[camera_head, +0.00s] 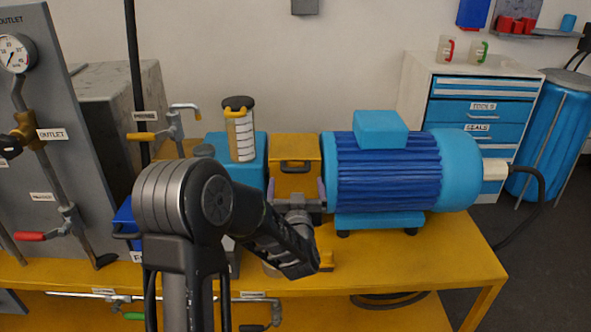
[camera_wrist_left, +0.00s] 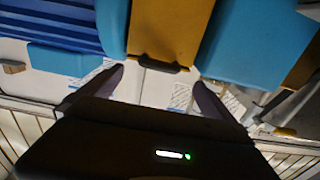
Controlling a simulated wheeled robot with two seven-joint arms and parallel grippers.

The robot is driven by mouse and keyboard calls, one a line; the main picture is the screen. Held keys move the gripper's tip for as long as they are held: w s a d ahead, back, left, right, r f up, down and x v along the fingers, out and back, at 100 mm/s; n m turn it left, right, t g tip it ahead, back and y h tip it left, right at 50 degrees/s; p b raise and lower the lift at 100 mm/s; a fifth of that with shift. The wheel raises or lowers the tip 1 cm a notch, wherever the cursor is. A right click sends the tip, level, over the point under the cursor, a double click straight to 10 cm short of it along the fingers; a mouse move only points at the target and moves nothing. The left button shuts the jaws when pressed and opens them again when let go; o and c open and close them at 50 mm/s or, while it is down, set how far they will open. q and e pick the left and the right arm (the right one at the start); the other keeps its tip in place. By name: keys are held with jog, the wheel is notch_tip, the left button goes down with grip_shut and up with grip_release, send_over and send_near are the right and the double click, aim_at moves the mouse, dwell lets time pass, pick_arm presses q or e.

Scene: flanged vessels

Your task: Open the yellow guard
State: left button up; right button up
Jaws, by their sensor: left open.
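The yellow guard (camera_head: 294,149) is a box between the blue pump body and the blue motor on the yellow bench. It appears lowered into the gap there. Its dark handle (camera_head: 295,167) is on the side facing me. In the left wrist view the guard (camera_wrist_left: 170,28) is at the top centre with its handle (camera_wrist_left: 160,65) along its near edge. My left gripper (camera_head: 296,187) is open and empty at the near side of the guard. Its fingertips (camera_wrist_left: 160,80) are spread to either side of the handle, apart from it. My right gripper is out of view.
The ribbed blue motor (camera_head: 385,170) stands close on the right, the pump with a sight glass (camera_head: 240,130) on the left. A grey panel with gauge and valves (camera_head: 35,130) is at far left. The bench top's right front (camera_head: 430,255) is clear.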

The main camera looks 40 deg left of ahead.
aim_at(296, 171)
pick_arm(q)
jog(key=shift+p+x, duration=0.55)
jog(key=shift+x, duration=3.35)
jog(key=shift+c, duration=0.3)
jog(key=c, duration=2)
